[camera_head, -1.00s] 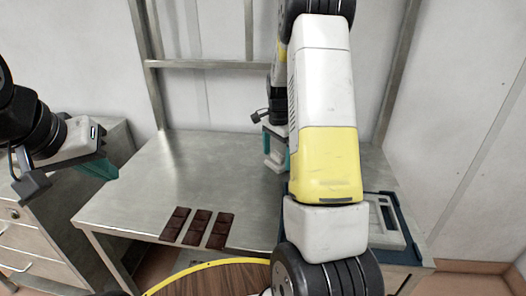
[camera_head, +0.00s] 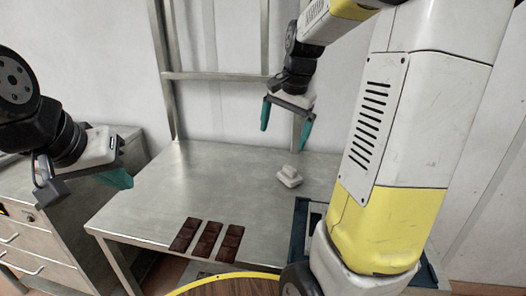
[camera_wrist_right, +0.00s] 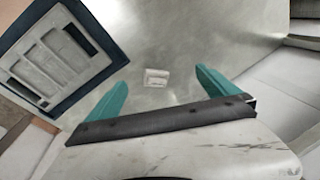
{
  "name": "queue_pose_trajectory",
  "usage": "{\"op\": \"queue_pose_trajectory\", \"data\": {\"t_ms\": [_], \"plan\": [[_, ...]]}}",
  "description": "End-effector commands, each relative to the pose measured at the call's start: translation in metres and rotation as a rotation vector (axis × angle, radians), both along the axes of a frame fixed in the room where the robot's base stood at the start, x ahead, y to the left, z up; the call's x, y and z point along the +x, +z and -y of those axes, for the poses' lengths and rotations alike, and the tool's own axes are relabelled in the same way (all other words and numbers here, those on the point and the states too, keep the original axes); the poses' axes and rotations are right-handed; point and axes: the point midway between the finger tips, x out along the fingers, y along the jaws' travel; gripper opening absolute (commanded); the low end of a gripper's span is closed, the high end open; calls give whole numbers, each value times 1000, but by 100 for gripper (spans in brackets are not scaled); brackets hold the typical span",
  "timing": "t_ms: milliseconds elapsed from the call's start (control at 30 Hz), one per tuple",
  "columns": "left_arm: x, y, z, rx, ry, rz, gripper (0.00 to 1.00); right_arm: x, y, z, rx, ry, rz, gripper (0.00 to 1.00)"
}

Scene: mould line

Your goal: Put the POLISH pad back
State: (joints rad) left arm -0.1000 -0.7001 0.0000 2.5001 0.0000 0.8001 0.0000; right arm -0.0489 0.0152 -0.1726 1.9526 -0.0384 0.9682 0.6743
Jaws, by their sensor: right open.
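A small pale grey-white block with a stepped knob on top (camera_head: 288,178), which looks like the pad, stands on the steel table (camera_head: 190,180). No POLISH lettering is readable on it. It also shows in the right wrist view (camera_wrist_right: 155,77), beyond and between the fingertips. My right gripper (camera_head: 284,137) is open and empty, raised above the table behind the pad, its teal fingers apart and not touching it. My left gripper (camera_head: 122,180) hangs at the table's left end; its finger gap cannot be made out.
A dark blue tray with a grey slotted insert (camera_wrist_right: 72,62) lies on the table's right side, mostly hidden by my right arm in the head view (camera_head: 297,240). Three dark brown bars (camera_head: 208,238) lie at the front edge. A drawer cabinet (camera_head: 40,235) stands left. The table's middle is clear.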

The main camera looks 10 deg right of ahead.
Motion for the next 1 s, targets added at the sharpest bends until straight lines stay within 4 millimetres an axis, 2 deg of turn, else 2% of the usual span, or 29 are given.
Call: {"op": "queue_pose_trajectory", "data": {"t_ms": [33,200,400,500,700,1000], "plan": [[0,0,0,0,0,0,0,-19,13,-10,-1,74,47,98],[0,0,0,0,0,0,0,-77,36,-40,-39,333,192,98],[0,0,0,0,0,0,0,-139,41,-67,-127,602,347,98],[0,0,0,0,0,0,0,-160,38,-75,-169,695,398,98],[0,0,0,0,0,0,0,-177,33,-81,-214,780,443,98],[0,0,0,0,0,0,0,-178,33,-81,-216,784,444,98]]}}
